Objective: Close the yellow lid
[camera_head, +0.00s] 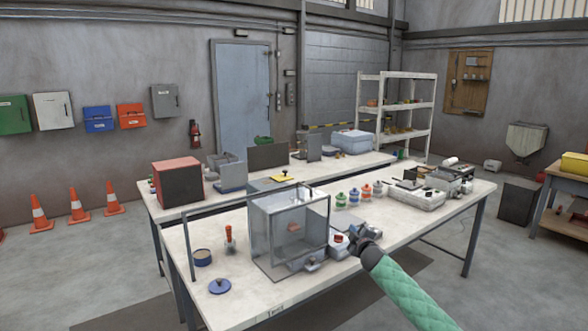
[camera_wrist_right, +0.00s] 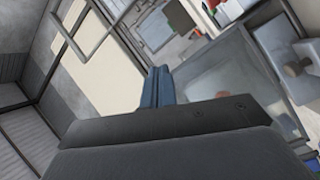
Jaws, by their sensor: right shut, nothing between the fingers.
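A small flat yellow piece (camera_head: 282,178) with a dark knob-like spot lies on the back table, just beyond the clear box; I cannot tell whether it is the lid or whether it is open. A larger yellow box-shaped thing (camera_head: 575,165) stands on the bench at the far right. My right gripper (camera_head: 354,236) is over the front table, just right of the clear box and well short of the small yellow piece. Its blue fingers (camera_wrist_right: 158,86) are together and empty in the right wrist view. My left gripper is not in view.
A clear box (camera_head: 290,225) with grey edges stands on the front table (camera_head: 240,308). Several coloured-capped jars (camera_head: 353,195) and a light tray (camera_head: 415,197) are to its right. A blue disc (camera_head: 220,286) lies at the front left. A red-topped box (camera_head: 178,182) stands on the back table.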

